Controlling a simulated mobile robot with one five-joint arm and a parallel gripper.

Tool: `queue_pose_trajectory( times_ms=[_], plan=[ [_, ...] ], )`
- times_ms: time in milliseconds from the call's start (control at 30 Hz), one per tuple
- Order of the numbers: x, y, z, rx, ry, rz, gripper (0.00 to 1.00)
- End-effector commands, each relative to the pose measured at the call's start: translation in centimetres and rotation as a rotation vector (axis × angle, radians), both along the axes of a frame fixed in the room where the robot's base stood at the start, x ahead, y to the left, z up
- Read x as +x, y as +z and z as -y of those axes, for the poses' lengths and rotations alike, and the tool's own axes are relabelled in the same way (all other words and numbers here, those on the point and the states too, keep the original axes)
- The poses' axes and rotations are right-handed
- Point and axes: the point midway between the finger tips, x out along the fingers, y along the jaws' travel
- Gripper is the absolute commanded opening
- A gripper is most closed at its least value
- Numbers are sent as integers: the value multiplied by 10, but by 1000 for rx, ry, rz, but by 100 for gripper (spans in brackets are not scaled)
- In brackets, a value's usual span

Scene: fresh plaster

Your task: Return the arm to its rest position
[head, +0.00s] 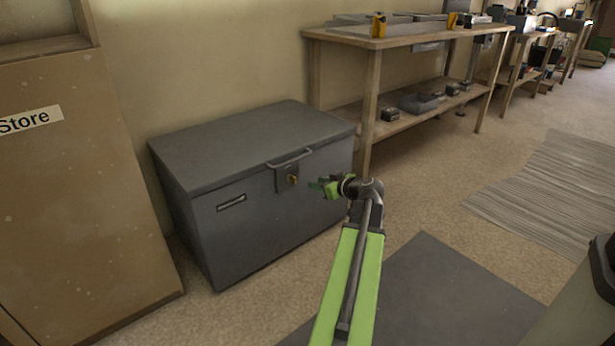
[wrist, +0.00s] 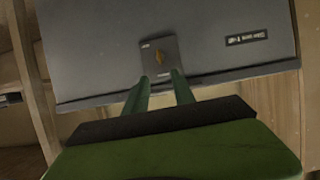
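My arm reaches forward, with a green link (head: 350,285) running up the middle of the head view. My gripper (head: 318,185) is at its end, in front of the dark grey chest (head: 250,225). In the wrist view the two green fingers of my gripper (wrist: 162,78) stand apart with nothing between them. They point at the chest (wrist: 225,62), towards its latch plate (wrist: 158,62) with a small orange-yellow piece. The head view is too small to tell the gap between fingertips and latch. The chest's lid is shut.
A brown panel marked "Store" (head: 80,190) stands left of the chest. A wooden workbench (head: 420,38) with tools stands behind to the right. A dark mat (head: 440,295) and a striped mat (head: 555,190) lie on the floor. Open carpet lies between bench and mats.

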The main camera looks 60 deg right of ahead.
Motion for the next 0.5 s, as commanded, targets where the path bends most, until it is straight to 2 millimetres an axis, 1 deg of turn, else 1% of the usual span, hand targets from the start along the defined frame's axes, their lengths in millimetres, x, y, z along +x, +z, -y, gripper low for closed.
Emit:
queue_pose_trajectory(
  times_ms=[33, 167, 500],
  plan=[
    [-7, 6, -3, 0, -2, 0, 31],
    [-16, 8, -6, 1, 0, 0, 31],
    [-17, 7, -6, 0, 1, 0, 31]
  ],
)
